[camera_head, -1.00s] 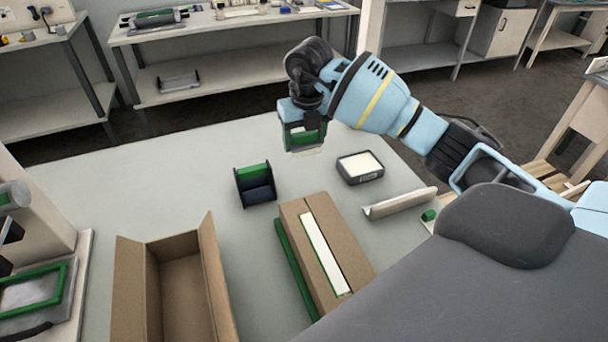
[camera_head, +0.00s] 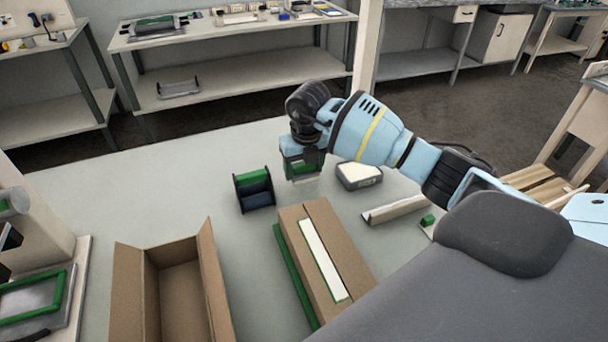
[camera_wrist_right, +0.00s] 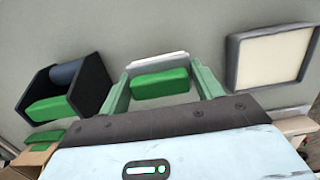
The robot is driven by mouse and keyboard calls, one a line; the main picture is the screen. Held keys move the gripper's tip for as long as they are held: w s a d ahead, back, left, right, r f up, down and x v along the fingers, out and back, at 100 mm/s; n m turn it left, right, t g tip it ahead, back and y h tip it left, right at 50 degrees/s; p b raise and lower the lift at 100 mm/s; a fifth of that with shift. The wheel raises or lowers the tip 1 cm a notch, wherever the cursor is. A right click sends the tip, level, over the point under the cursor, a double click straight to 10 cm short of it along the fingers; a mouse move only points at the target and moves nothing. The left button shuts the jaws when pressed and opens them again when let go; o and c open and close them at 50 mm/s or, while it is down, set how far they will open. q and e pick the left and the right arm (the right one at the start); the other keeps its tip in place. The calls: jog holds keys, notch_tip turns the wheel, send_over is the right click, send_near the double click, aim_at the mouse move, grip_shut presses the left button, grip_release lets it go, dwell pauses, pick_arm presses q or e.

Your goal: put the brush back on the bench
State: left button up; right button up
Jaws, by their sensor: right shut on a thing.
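My right gripper (camera_head: 303,176) is shut on the brush, with its jaws pointing down over the grey bench (camera_head: 140,195). In the right wrist view the brush shows as a green block (camera_wrist_right: 160,84) with a pale strip (camera_wrist_right: 157,62) along one side. It sits between the two green fingers of the gripper (camera_wrist_right: 161,80). In the head view the fingers mostly hide the brush, and its pale lower part is low over the bench. I cannot tell whether it touches the surface. My left gripper is not in view.
A black-sided holder (camera_head: 254,188) with a blue roller stands left of the gripper. A grey tray with a cream top (camera_head: 359,174) lies to the right. Nearer are an open carton (camera_head: 208,285), a closed carton (camera_head: 338,245) and a pale angled strip (camera_head: 395,209). The back-left bench is clear.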

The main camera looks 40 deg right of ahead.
aim_at(304, 171)
jog(key=shift+f, duration=1.35)
jog(key=shift+f, duration=0.2)
jog(key=o, duration=0.9)
jog(key=shift+r, duration=0.15)
jog(key=r, duration=0.4)
jog(key=s+r, duration=0.1)
jog(key=r, duration=0.7)
jog(key=shift+s+a, duration=0.15)
jog(key=shift+s, duration=0.1)
